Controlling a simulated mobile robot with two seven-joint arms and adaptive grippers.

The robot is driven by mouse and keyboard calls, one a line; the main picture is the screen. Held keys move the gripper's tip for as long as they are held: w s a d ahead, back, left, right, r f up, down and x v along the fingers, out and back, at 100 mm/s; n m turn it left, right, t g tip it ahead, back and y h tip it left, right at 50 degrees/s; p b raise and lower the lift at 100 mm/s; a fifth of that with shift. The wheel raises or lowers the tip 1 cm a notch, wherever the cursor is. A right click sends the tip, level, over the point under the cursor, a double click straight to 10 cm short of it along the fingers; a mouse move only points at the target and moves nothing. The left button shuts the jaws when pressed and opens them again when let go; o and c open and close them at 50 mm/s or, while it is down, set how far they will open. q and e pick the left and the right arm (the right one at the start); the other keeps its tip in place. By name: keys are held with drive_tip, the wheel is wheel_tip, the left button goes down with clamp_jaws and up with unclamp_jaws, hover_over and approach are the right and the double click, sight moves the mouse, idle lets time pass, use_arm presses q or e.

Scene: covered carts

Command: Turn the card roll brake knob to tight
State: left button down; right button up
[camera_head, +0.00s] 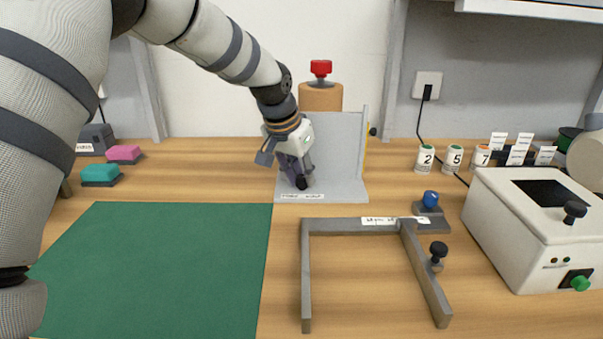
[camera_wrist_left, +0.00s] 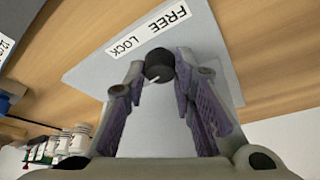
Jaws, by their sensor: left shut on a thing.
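A black knob (camera_wrist_left: 158,65) with a white pointer line stands on a light grey plate (camera_wrist_left: 95,72). A white label (camera_wrist_left: 148,30) beside it reads FREE and LOCK. The pointer shows at the knob's lower left in the left wrist view. My left gripper (camera_head: 302,183) reaches down to the base of the grey stand (camera_head: 340,150), and its fingers (camera_wrist_left: 160,78) are shut on the black knob. In the head view the gripper mostly hides the knob. A brown roll (camera_head: 321,97) with a red knob (camera_head: 321,68) on top rises behind the stand. My right gripper is out of view.
A white box (camera_head: 500,220) with knobs stands right. Numbered jars (camera_head: 454,156) stand behind. A green mat (camera_head: 160,270) lies left, near pink and teal blocks (camera_head: 100,174).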

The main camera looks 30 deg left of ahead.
use_arm(q)
drive_tip(key=m, duration=0.2)
drive_tip(key=m+h, duration=0.1)
drive_tip(key=m, duration=0.1)
drive_tip(key=shift+a+f+g+h, duration=0.1)
drive_tip(key=shift+g+h, duration=0.2)
drive_tip(key=shift+m+g+h+b, duration=0.3)
drive_tip(key=shift+m+h+b, duration=0.2)
drive_tip(key=shift+m, duration=1.1)
drive_tip(key=c, duration=1.3)
unclamp_jaws()
drive_tip(key=shift+c, duration=0.2)
drive_tip(key=v, duration=0.8)
